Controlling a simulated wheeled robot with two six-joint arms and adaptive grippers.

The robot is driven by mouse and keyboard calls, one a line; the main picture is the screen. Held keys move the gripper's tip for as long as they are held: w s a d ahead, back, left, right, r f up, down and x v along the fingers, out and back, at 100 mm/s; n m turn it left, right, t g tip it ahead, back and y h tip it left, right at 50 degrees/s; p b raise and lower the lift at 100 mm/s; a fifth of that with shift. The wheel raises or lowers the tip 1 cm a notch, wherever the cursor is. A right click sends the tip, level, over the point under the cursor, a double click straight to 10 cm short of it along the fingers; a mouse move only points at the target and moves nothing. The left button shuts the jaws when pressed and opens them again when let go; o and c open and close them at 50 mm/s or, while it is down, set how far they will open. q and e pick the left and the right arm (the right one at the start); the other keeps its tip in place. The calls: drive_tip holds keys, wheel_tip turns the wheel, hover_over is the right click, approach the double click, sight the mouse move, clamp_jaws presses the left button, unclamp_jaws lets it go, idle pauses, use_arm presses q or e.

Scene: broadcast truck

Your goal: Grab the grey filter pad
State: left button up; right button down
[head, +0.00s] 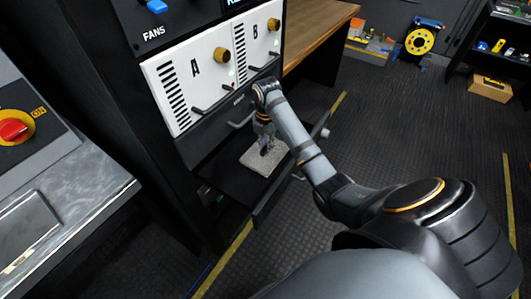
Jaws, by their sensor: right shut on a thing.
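The grey filter pad (255,160) is a flat, light grey, roughly square piece in the open black drawer (225,179) below the white A and B panels. My right arm reaches in from the lower right, and my right gripper (266,150) points down at the pad's right part. Its fingers are shut on the pad. The fingertips are small and partly hidden here. I cannot tell whether the pad is lifted off the drawer floor. My left gripper is not in view.
White panels A (188,85) and B (258,47) with yellow knobs and handles stand above the drawer. A grey counter (85,185) with a red knob (14,131) is at left. A wooden bench (320,28) stands behind.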

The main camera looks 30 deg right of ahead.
drive_tip(key=shift+r, duration=0.1)
drive_tip(key=shift+r, duration=0.35)
wheel_tip(320, 180, up, 9)
drive_tip(key=p, duration=0.8)
drive_tip(key=shift+r+p, duration=0.15)
drive_tip(key=shift+p, duration=0.25)
